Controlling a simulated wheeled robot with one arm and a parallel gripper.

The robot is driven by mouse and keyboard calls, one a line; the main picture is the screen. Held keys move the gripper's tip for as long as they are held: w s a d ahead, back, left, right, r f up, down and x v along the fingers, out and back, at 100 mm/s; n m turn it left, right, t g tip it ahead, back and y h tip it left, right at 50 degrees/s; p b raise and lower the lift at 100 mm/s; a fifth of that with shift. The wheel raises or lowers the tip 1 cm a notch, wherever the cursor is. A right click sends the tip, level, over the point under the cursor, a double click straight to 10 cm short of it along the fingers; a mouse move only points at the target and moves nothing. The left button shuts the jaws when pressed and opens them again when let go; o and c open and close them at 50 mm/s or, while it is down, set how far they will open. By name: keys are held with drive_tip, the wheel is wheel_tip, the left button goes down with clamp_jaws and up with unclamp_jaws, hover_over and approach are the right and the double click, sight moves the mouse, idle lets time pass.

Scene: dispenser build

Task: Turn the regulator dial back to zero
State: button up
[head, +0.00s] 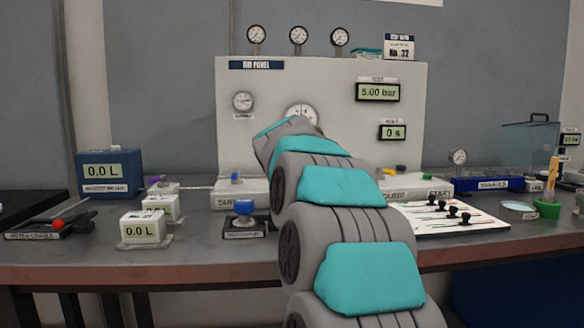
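A pale test panel (340,78) stands at the back of the bench. Its upper display (378,91) reads 5.00 bar and its lower display (393,132) reads 0 s. A round white gauge (303,111) on the panel is partly covered by my arm, and a smaller gauge (243,101) is to its left. I cannot make out the regulator dial for certain; the panel's lower middle is hidden behind my arm. My arm reaches up from the bottom toward the panel, and my gripper is hidden behind its links.
A blue knob (244,207) sits on a dark block at the bench front. Meter boxes (109,171) reading 0.0 L stand left. A white board with black pegs (455,219) lies right of my arm. A clear tank (530,140) and green cup (546,208) are far right.

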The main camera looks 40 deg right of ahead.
drive_tip(key=shift+w+d+f, duration=0.1)
drive_tip(key=shift+w+d, duration=0.15)
drive_tip(key=c, duration=1.4)
